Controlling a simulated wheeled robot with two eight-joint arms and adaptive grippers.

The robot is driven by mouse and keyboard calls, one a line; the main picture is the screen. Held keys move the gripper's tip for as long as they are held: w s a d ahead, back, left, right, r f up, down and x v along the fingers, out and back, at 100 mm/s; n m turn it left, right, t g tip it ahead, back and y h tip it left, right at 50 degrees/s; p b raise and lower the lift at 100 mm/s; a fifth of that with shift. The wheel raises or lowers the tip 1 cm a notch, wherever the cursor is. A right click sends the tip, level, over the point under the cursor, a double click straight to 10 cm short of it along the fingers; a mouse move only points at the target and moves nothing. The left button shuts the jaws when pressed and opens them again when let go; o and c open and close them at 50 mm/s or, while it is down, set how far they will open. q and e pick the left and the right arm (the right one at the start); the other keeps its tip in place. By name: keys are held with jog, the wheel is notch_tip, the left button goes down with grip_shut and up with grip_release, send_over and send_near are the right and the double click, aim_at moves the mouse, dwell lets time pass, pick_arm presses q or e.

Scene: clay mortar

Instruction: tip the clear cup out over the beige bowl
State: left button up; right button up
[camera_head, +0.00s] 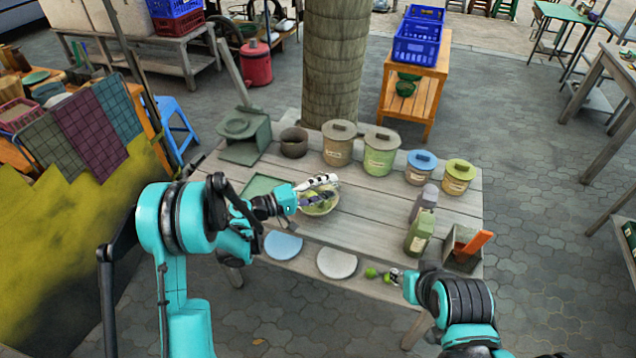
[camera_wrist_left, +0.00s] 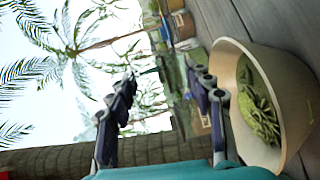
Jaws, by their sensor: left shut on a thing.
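The beige bowl (camera_head: 331,208) stands on the plank table with a green leafy heap in it. It also shows at the right of the left wrist view (camera_wrist_left: 228,52), where the picture is turned on its side. My left gripper (camera_head: 322,190) is over the bowl. In the left wrist view its two dark fingers (camera_wrist_left: 168,95) are shut on the clear cup (camera_wrist_left: 178,85), see-through and hard to outline. The cup is beside the bowl's rim in that view; its exact tilt and contents are unclear. My right gripper (camera_head: 391,276) is low at the table's front edge, beside green limes (camera_head: 371,273).
A blue plate (camera_head: 284,245) and a pale plate (camera_head: 337,263) lie in front of the bowl. Lidded jars (camera_head: 380,152) line the back. Bottles (camera_head: 420,233) and a box with an orange handle (camera_head: 464,247) stand right. The table's middle right is clear.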

pick_arm(q)
jog(key=shift+s+m+y, duration=0.15)
jog(key=shift+m+y, duration=0.25)
jog(key=shift+m, duration=0.5)
jog(key=m+p, duration=0.1)
jog(key=m+y+p, duration=0.1)
jog(key=m+p, duration=0.1)
jog(key=r+m+y+p, duration=0.1)
jog(key=p, duration=0.1)
jog(key=shift+s+d+m, duration=0.2)
jog(key=shift+d+m, duration=0.05)
jog(key=shift+m, duration=0.05)
jog(key=shift+w+a+f+m+y+b, duration=0.1)
jog(key=shift+f+m+y+b, duration=0.2)
jog(key=shift+f+m+y, duration=0.1)
jog(key=shift+w+a+f+m+y+b, duration=0.1)
jog(key=shift+f+m+y+b, duration=0.2)
jog(key=shift+f+m, duration=0.1)
jog(key=m, duration=0.1)
jog(key=m+t+y+b, duration=0.1)
jog(key=f+m+y, duration=0.1)
jog(key=shift+w+a+f+t, duration=0.1)
jog(key=shift+w+a+t, duration=0.25)
jog(key=shift+a+t, duration=0.05)
jog(key=shift+w+a+m+b, duration=0.2)
jog(key=shift+m+b, duration=0.2)
jog(key=shift+m, duration=0.4)
